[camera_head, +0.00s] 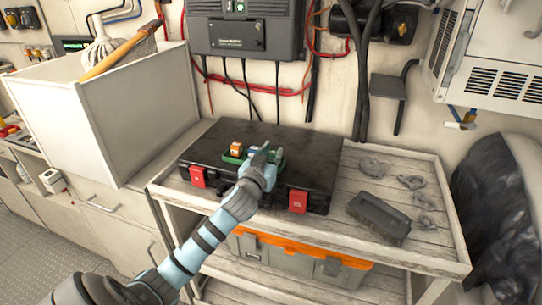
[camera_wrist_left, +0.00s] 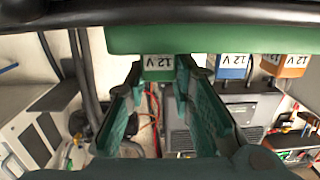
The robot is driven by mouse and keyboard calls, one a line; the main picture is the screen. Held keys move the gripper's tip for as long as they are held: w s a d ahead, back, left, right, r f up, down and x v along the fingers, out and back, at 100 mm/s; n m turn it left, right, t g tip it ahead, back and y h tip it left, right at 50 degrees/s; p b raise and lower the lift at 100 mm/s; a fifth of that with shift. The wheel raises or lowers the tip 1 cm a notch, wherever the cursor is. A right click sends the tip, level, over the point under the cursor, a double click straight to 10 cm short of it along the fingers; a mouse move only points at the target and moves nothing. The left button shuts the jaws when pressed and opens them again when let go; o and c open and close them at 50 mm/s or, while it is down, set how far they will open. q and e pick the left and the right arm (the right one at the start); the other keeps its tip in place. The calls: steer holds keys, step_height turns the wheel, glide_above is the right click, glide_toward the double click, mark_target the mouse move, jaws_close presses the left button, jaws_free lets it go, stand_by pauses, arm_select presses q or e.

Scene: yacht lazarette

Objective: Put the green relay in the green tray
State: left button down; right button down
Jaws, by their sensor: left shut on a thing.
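The green tray (camera_head: 231,160) lies on the closed black case (camera_head: 325,150); its green wall (camera_wrist_left: 230,40) spans the top of the left wrist view, which looks upside down. An orange relay (camera_head: 236,148) and a blue relay (camera_head: 252,150) stand in it. They also show in the left wrist view, blue (camera_wrist_left: 232,66) and orange (camera_wrist_left: 286,65). My left gripper (camera_head: 263,157) is at the tray's right part, shut on the green relay (camera_wrist_left: 158,66), labelled 12 V. The relay is at the tray wall; whether it rests on the tray floor is hidden. My right gripper is not in view.
The case sits on a wooden-slatted bench (camera_head: 345,235) with a raised rim. A dark brush (camera_head: 379,217) and several grey shackles (camera_head: 411,182) lie to the right. A white bin (camera_head: 120,110) with a mop stands at left. A grey-orange toolbox (camera_head: 300,260) sits below.

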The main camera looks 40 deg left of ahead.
arm_select(q)
steer(key=c, duration=1.4)
jaws_free()
steer(key=v, duration=1.2)
steer(key=shift+w+r, duration=0.1)
